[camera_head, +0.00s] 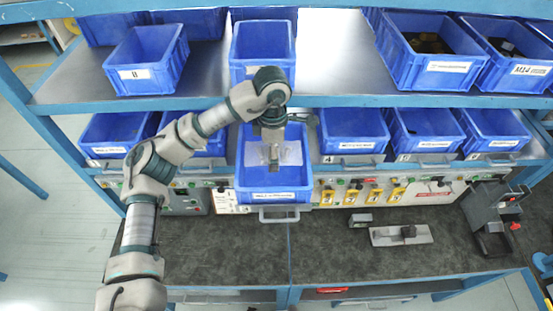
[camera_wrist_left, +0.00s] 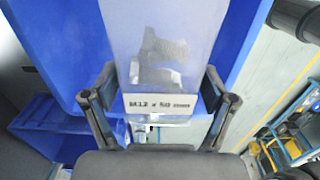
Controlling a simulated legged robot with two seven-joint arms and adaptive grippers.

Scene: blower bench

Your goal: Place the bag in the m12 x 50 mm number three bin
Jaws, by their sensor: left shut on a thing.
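My left gripper (camera_head: 271,158) reaches in from the left and points down over a blue bin (camera_head: 273,184) on the lower shelf. This bin sticks out past its neighbours, and its front label is too small to read. In the left wrist view, my left gripper (camera_wrist_left: 152,98) is shut on a clear bag (camera_wrist_left: 165,48) with grey metal parts inside. The bag's white label reads M12 x 50 mm. In the head view the bag (camera_head: 289,153) shows faintly at the fingers, inside the bin's outline; whether it touches the bin cannot be told. My right gripper is out of view.
Other blue bins stand beside it, including one labelled 4 (camera_head: 352,132). More bins, such as an open one (camera_head: 147,62), stand on the upper shelf. Below are a control panel (camera_head: 372,193) and a dark bench top (camera_head: 215,248). A grey-black device (camera_head: 489,215) stands at right.

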